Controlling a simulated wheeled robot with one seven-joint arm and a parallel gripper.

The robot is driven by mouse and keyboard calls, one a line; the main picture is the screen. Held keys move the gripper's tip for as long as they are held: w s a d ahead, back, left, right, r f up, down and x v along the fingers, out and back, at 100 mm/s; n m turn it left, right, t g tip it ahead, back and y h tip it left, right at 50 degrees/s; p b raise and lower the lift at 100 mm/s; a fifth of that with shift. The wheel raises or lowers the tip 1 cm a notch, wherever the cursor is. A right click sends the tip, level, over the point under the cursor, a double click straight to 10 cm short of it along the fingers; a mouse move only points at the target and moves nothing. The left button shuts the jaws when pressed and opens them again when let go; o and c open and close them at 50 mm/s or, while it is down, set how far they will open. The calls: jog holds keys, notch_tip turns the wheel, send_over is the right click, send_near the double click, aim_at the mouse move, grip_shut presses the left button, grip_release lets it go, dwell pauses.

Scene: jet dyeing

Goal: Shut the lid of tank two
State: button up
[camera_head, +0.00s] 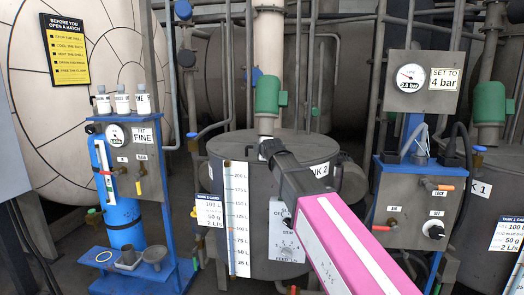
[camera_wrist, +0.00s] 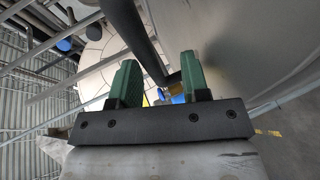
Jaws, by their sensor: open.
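Tank two (camera_head: 255,195) is the grey drum in the middle of the head view, with a label ending in "2" partly covered by my arm. Its flat round grey top (camera_head: 235,143) shows, but I cannot tell how its lid stands. My pink and dark arm reaches over the tank's front, its end near the top. My gripper (camera_wrist: 159,62) shows in the wrist view with two green fingers apart. A dark bar (camera_wrist: 145,40) runs down behind and between the fingers; I cannot tell whether it touches them. A large grey curved surface (camera_wrist: 250,45) fills the right side.
A blue stand (camera_head: 120,215) with bottles is left of the tank. A control box with a gauge and knobs (camera_head: 415,205) stands right, close to my arm. A green-capped pipe (camera_head: 268,95) rises behind the tank top. A scale (camera_head: 238,215) is on its front.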

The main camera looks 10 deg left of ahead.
jog(key=shift+s, duration=0.1)
jog(key=v, duration=1)
jog(key=shift+s, duration=0.3)
jog(key=shift+d, duration=0.15)
